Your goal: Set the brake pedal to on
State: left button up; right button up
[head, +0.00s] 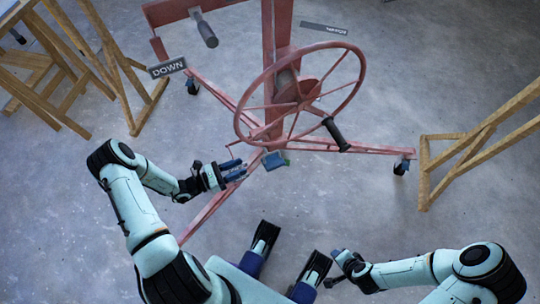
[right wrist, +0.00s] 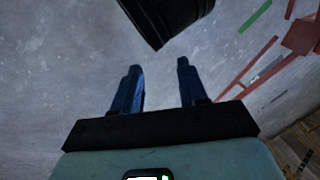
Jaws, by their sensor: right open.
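The red panel lift (head: 275,65) stands ahead of me on casters, with a large red hand wheel (head: 355,85) on its mast. A small blue pedal-like part (head: 272,161) with a green edge sits low at the lift's base, under the wheel; I take it for the brake pedal, and its setting cannot be read. My left gripper (head: 236,170) is just left of this part, apart from it, in front of a red leg; its finger gap is unclear. My right gripper (head: 334,268) is open and empty, low and far from the pedal; its spread blue fingers show in the right wrist view (right wrist: 160,88).
A black crank handle (head: 335,134) hangs from the wheel's rim. A DOWN label (head: 167,68) and a grey-black handle (head: 206,30) are at upper left. Wooden trestles stand left (head: 125,90) and right (head: 475,140). Bare concrete floor (head: 370,200) lies between lift and right trestle.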

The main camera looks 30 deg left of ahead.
aim_at(267, 161)
pick_arm(q)
jog(key=b+x, duration=0.1)
jog(key=x, duration=1)
jog(key=shift+d+b, duration=0.25)
jog(key=shift+b, duration=0.1)
pick_arm(e)
jog(key=w+f, duration=0.1)
jog(key=w+d, duration=0.1)
jog(key=shift+w+d+f+t+h, duration=0.2)
jog(key=shift+w+f+t+h, duration=0.1)
jog(key=shift+w+f+t, duration=0.1)
